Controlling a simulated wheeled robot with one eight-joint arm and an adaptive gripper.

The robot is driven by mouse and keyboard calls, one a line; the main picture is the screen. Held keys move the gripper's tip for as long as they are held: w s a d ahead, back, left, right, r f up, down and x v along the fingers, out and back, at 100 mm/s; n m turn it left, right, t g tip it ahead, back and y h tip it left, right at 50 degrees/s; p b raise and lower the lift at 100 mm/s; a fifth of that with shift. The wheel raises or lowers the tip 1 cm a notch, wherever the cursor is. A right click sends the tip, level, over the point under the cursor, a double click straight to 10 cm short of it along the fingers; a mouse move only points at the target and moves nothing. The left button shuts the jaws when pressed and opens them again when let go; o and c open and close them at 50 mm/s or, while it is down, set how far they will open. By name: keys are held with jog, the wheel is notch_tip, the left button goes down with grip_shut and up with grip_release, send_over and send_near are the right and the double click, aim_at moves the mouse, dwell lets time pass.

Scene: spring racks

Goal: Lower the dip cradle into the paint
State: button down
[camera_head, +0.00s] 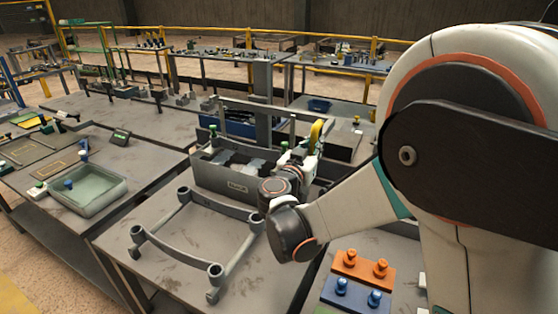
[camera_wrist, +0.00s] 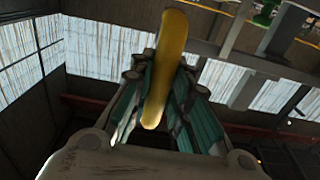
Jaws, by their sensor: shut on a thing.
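My gripper (camera_head: 308,150) is over the right end of a dark grey tank (camera_head: 215,185) with a small label plate on its front. A yellow handle (camera_head: 317,130) stands upright at the gripper, and I take it as part of the dip cradle. In the wrist view the yellow handle (camera_wrist: 164,60) lies between the green-lined fingers of my gripper (camera_wrist: 162,78), which are shut on it. Pale grey shapes (camera_head: 240,163) show inside the tank; I cannot tell whether they are paint or cradle parts. My arm hides the tank's right end, and the cradle's lower part is not clear.
A grey four-legged frame (camera_head: 190,255) lies on the table in front of the tank. A grey bar (camera_head: 270,108) spans above the tank. A green-grey tray (camera_head: 90,192) sits on the left table. Orange (camera_head: 362,268) and blue (camera_head: 350,293) knobbed blocks are at the front right.

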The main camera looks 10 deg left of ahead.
jog(key=shift+f, duration=0.15)
notch_tip(320, 180, down, 13)
jog(key=b, duration=1.1)
jog(key=shift+s, duration=0.15)
dwell(0.7)
dwell(0.3)
jog(key=c, duration=1.2)
grip_release()
jog(key=shift+f, duration=0.1)
jog(key=shift+v, duration=3.4)
